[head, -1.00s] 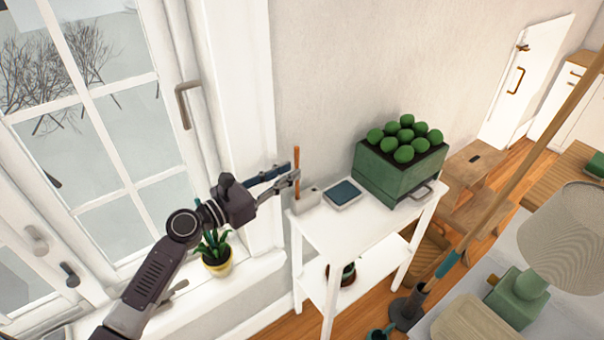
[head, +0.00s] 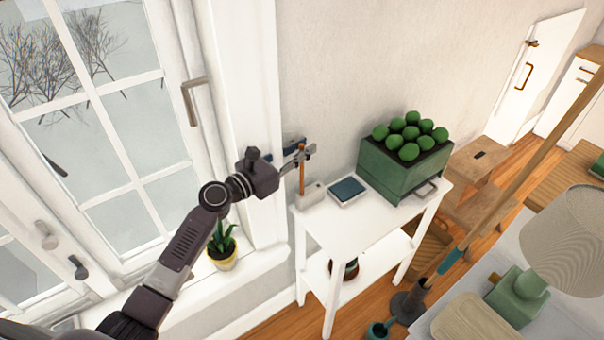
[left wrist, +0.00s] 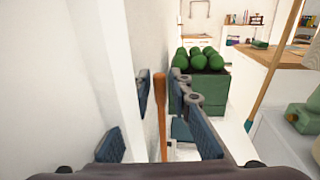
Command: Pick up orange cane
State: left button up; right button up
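The orange cane (head: 302,181) is a thin orange-brown stick standing upright at a small white holder on the left end of a white side table (head: 330,229). My left gripper (head: 297,148) is at the cane's upper part, which its fingers partly hide in the head view. In the left wrist view, the cane (left wrist: 160,115) stands between the two dark blue finger pads. The fingers are apart, with a gap visible on each side of the cane. My right gripper is in neither view.
A green planter (head: 400,172) with round green plants and a small blue-topped box (head: 347,190) stand on the side table. The window and its frame are close on the left. A potted plant (head: 222,247) sits on the sill.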

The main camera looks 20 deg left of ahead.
pick_arm(q)
jog(key=shift+c, duration=0.5)
grip_shut()
